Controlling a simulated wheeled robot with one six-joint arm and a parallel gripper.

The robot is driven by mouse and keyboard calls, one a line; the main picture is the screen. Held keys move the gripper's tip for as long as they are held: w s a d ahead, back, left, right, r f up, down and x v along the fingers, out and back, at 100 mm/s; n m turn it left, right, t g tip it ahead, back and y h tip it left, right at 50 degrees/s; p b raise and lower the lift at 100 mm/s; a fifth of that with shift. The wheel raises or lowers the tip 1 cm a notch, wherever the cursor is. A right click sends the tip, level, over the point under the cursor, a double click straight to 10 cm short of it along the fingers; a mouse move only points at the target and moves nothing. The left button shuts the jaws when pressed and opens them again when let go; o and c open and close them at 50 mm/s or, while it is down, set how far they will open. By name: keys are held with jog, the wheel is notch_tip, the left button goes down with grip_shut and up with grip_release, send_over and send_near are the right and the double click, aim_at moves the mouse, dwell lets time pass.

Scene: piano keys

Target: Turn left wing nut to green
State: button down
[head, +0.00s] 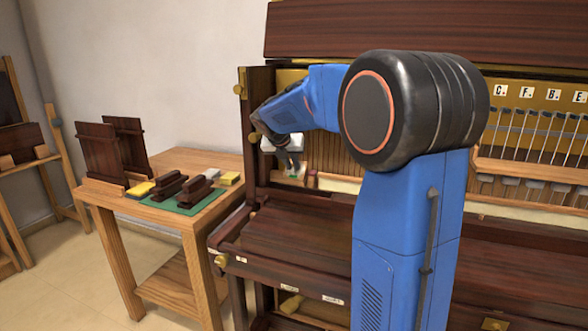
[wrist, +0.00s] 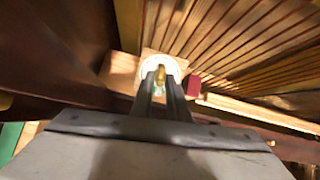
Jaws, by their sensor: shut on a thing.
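The left wing nut (wrist: 160,75) is a small brass piece in the wrist view, standing before a round white dial (wrist: 175,68) on a light wooden block (wrist: 119,72). My gripper (wrist: 161,84) is shut on the wing nut, with a dark finger on each side of it. In the head view my gripper (head: 291,172) reaches into the left end of the open piano. A small green patch shows near its tips there. The fingers hide part of the nut and dial, so I cannot tell which colour the nut points to.
A dark red block (wrist: 193,86) sits just right of the dial. Piano strings and slats fill the space behind. The piano's dark left side wall (head: 258,130) is close to my gripper. A wooden table (head: 190,222) with tools and a green mat stands at left.

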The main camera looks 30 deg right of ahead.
jog(key=shift+m, duration=0.5)
jog(key=c, duration=1.6)
grip_release()
jog(key=shift+c, duration=0.2)
jog(key=v, duration=1.1)
dwell(0.6)
